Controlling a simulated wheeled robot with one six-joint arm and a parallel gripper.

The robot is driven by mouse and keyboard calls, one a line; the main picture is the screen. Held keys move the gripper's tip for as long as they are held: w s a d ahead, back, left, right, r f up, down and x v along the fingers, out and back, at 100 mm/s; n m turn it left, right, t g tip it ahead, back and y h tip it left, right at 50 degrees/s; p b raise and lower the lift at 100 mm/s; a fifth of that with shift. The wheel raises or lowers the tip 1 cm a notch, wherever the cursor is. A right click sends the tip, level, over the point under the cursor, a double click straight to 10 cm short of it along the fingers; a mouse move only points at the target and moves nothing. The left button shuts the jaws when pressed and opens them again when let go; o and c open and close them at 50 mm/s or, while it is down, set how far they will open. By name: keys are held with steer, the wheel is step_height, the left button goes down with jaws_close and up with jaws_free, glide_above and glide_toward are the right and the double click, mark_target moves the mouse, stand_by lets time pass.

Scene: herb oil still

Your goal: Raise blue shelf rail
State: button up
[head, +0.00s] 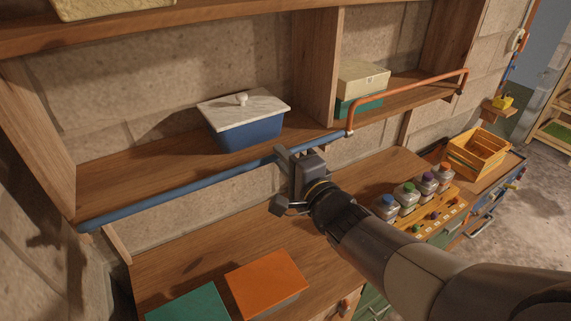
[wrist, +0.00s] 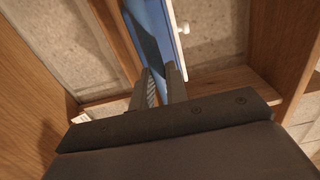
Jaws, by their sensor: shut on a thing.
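The blue shelf rail (head: 180,188) runs along the front edge of the left shelf bay in the head view. It lies low, level with the shelf board. My gripper (head: 285,157) is shut on the rail, right of its middle and towards its right end. The gripper body hides a short piece of the rail. In the wrist view my gripper (wrist: 161,82) has its fingers close together, with blue showing between and beyond them; I cannot clearly tell the rail from the box there.
A blue box with a marble lid (head: 245,125) stands on the shelf behind the rail. An orange rail (head: 410,87) stands raised at the right bay. Below, the counter holds an orange box (head: 265,282), a green box (head: 188,305), several bottles (head: 407,197) and a yellow crate (head: 478,153).

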steer(key=shift+w+a+r, duration=0.2)
steer(key=shift+w+r, duration=0.2)
steer(key=shift+r, duration=0.1)
steer(key=shift+w+a+r, duration=0.2)
steer(key=shift+w+r, duration=0.15)
steer(key=shift+r, duration=0.1)
steer(key=shift+o, duration=0.5)
steer(key=shift+w+a+r, duration=0.3)
steer(key=shift+w+r, duration=0.1)
steer(key=shift+w, duration=0.2)
steer(key=shift+w+a+r, duration=0.3)
steer(key=shift+w+r, duration=0.1)
steer(key=shift+w, duration=0.2)
steer(key=shift+o, duration=1.2)
steer(key=shift+w+a+r, duration=0.15)
steer(key=shift+w, duration=0.2)
steer(key=shift+w+a+r, duration=0.15)
steer(key=shift+w, duration=0.2)
steer(key=shift+x, duration=0.85)
steer(key=o, duration=0.6)
steer(key=shift+o, duration=0.2)
steer(key=shift+f, duration=0.15)
steer(key=shift+s, duration=0.1)
steer(key=v, duration=0.9)
steer(key=shift+f, duration=0.15)
